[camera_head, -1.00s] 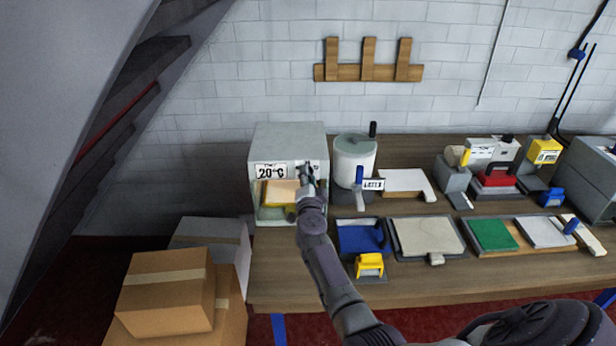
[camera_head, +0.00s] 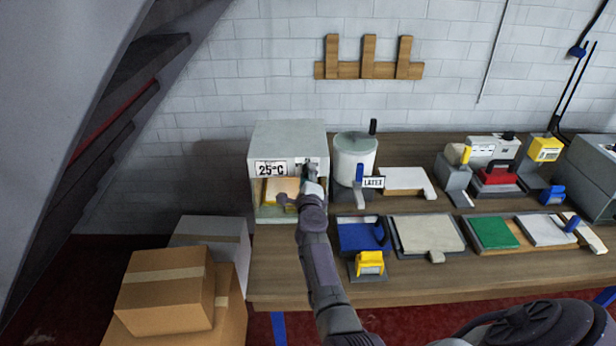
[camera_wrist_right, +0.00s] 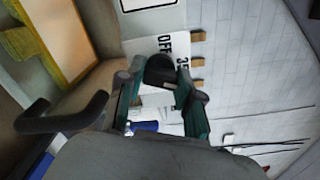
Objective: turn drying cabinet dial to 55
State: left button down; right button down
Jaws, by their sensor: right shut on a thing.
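The grey drying cabinet (camera_head: 288,135) stands at the left end of the workbench. Its display (camera_head: 270,168) reads 25°C. My right gripper (camera_head: 309,170) is at the cabinet's upper right front, where the dial is. In the right wrist view the gripper (camera_wrist_right: 163,90) is shut on the dark dial (camera_wrist_right: 160,70), its fingers on either side. The dial plate behind shows "OFF" and part of another mark, partly covered by the dial and fingers. A yellow-framed piece (camera_head: 282,190) shows in the cabinet's opening. My left gripper is not in view.
A white latex pot (camera_head: 355,160) with a label stands just right of the cabinet. Blue, beige and green trays (camera_head: 428,237) lie along the bench front. Cardboard boxes (camera_head: 170,290) are stacked on the floor at left. A wooden rack (camera_head: 368,71) hangs on the wall.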

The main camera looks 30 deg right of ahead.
jog(key=shift+f+m+b, duration=0.1)
jog(key=shift+m+b, duration=0.35)
jog(key=shift+m, duration=3.95)
jog(key=c, duration=0.8)
grip_release()
jog(key=shift+o, duration=0.2)
jog(key=v, duration=0.7)
jog(key=shift+s+a, duration=0.2)
